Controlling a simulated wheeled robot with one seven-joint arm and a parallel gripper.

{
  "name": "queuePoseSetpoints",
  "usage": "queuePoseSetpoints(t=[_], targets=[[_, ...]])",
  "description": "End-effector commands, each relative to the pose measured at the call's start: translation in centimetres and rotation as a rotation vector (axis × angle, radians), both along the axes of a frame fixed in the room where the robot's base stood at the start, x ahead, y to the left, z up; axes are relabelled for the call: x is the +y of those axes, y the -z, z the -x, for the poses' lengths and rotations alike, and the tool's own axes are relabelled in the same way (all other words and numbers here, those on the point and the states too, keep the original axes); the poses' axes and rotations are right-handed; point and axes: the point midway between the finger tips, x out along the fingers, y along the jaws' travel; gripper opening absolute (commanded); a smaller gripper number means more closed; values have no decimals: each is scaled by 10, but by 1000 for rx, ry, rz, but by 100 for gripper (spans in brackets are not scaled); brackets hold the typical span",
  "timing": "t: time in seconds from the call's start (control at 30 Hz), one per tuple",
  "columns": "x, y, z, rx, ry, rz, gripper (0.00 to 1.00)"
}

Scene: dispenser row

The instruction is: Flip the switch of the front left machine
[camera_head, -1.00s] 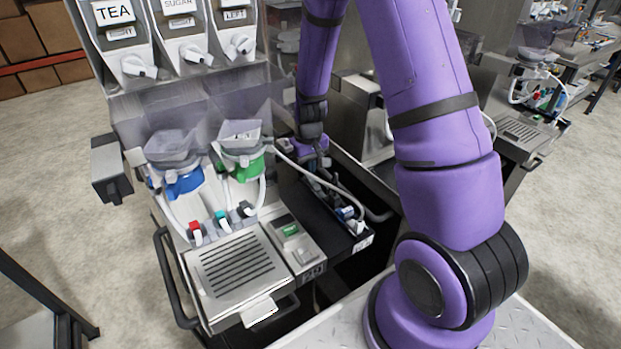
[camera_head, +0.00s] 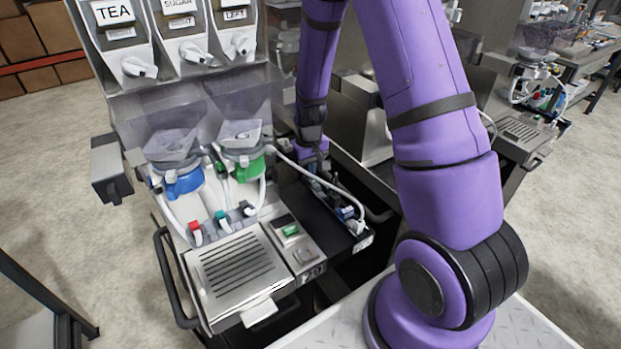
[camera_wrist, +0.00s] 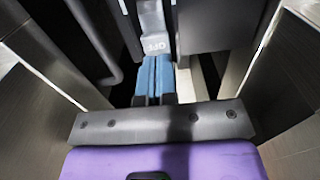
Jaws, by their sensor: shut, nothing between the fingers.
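The front left machine (camera_head: 230,265) stands at left in the head view, with TEA and SUGAR dispensers above it. A pale switch piece marked OFF (camera_wrist: 155,43) shows at the top middle of the wrist view. My gripper (camera_wrist: 155,60) is shut, its two blue fingers together, with their tips right at the lower end of the OFF piece. I cannot tell whether they touch it. In the head view my wrist (camera_head: 312,150) reaches down behind the machine's right side, and my fingers are hidden there. The switch cannot be made out in the head view.
Dark and grey panels (camera_wrist: 225,25) stand close on both sides of my fingers in the wrist view. A white hose (camera_head: 325,180) and a dark side shelf (camera_head: 315,210) lie near my wrist. Another machine (camera_head: 360,115) stands behind to the right.

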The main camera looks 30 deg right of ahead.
Motion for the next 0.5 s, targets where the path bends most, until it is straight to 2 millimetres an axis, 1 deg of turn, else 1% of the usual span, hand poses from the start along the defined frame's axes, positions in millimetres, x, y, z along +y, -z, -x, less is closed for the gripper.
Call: queuePoseSetpoints(t=[0.5], targets=[[0, -36, -1, -3, -1, 0, 0]])
